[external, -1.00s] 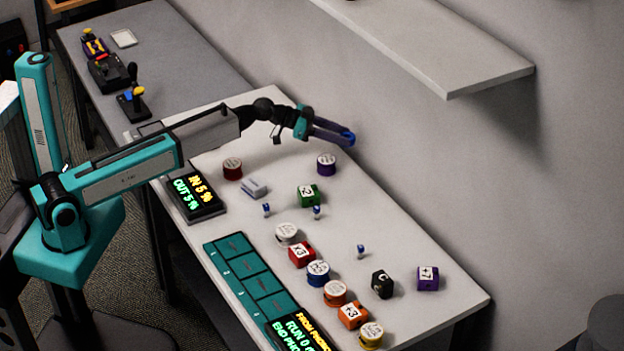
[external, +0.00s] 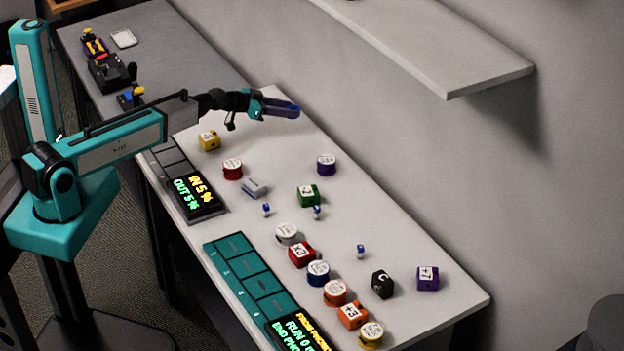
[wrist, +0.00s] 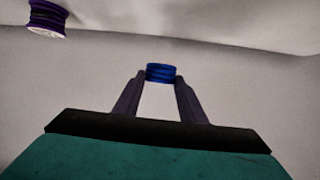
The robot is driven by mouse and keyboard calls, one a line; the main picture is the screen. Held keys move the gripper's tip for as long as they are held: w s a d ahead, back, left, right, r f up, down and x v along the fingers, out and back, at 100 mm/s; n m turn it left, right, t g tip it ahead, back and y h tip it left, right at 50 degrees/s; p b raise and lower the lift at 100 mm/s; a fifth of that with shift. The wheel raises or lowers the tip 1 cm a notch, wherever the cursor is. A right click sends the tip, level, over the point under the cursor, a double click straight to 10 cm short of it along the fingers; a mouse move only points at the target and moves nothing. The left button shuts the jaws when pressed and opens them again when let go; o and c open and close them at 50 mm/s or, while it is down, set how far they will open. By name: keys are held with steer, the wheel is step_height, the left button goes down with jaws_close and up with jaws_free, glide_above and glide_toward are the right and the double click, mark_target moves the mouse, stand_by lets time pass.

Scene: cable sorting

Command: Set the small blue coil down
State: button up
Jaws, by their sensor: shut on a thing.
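The small blue coil (wrist: 160,73) is between my fingertips in the wrist view, its ridged side showing. My gripper (wrist: 160,84) is shut on it. In the external view my gripper (external: 285,109) reaches over the far end of the white table (external: 420,322), near the wall. A bit of blue shows at its tip. Whether the coil touches the table is hard to tell; it looks held above it.
A purple spool (external: 326,165), a red spool (external: 232,169), a yellow block (external: 209,140) and a green block (external: 308,195) stand nearby. Several spools and blocks line the near side. A display panel (external: 198,198) lies at the left edge. A shelf (external: 450,70) juts from the wall.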

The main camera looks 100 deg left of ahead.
mark_target(285, 137)
steer(key=shift+s+a+r, duration=0.15)
steer(key=shift+s, duration=0.1)
steer(key=shift+f+p, duration=0.4)
steer(key=shift+f, duration=1.65)
steer(key=shift+f, duration=0.1)
steer(key=shift+f+p, duration=0.35)
steer(key=shift+f, duration=1.5)
steer(key=shift+f, duration=0.15)
